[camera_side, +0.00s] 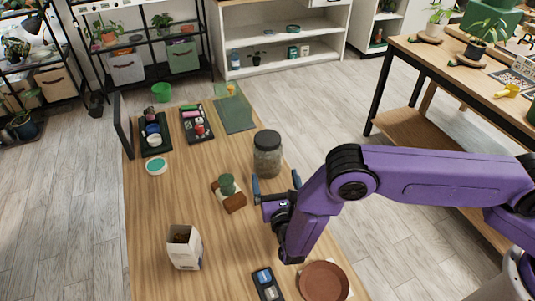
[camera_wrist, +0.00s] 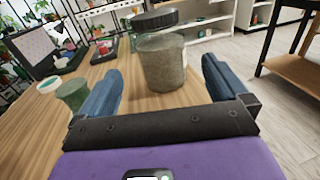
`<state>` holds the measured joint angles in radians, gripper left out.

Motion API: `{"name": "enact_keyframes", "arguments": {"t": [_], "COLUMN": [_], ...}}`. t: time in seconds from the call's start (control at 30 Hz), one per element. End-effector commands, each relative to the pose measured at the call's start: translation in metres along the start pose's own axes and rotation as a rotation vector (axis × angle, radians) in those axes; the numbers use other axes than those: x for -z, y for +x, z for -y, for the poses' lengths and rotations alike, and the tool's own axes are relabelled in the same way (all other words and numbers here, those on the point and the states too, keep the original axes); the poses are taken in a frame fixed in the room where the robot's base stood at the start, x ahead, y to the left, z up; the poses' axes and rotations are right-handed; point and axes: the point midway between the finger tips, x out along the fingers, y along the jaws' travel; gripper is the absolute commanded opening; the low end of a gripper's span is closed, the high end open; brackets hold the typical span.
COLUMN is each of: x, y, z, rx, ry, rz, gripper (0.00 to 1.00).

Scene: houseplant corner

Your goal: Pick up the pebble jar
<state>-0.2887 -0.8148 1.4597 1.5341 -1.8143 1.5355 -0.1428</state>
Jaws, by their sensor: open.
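The pebble jar (camera_side: 267,155) is a clear jar with a dark lid, filled with grey-brown pebbles. It stands upright on the wooden table near its right edge. In the wrist view the pebble jar (camera_wrist: 164,62) is straight ahead, its body showing between the two blue fingers and beyond them. My gripper (camera_side: 276,181) is open and empty, on the near side of the jar in the side view. In the wrist view my gripper (camera_wrist: 160,85) has its fingers wide apart, and neither visibly touches the jar.
A green object (camera_side: 227,184) on a brown block stands left of my gripper. A white box (camera_side: 184,247), a terracotta saucer (camera_side: 324,282) and a small dark tray (camera_side: 267,284) are nearer. Dark trays (camera_side: 196,123) with small items and a green mat (camera_side: 234,113) lie farther back.

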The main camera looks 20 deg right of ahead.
Motion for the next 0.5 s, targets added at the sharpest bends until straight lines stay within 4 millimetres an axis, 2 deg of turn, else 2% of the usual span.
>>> {"name": "enact_keyframes", "arguments": {"t": [0.1,0.3,0.5], "x": [0.000,0.000,0.000], "y": [0.024,0.056,0.069], "z": [0.001,0.001,0.000], "rx": [0.004,0.003,0.001], "ry": [0.001,0.002,0.001], "rz": [0.001,0.000,-0.001], "gripper": [1.00,1.00,1.00]}}
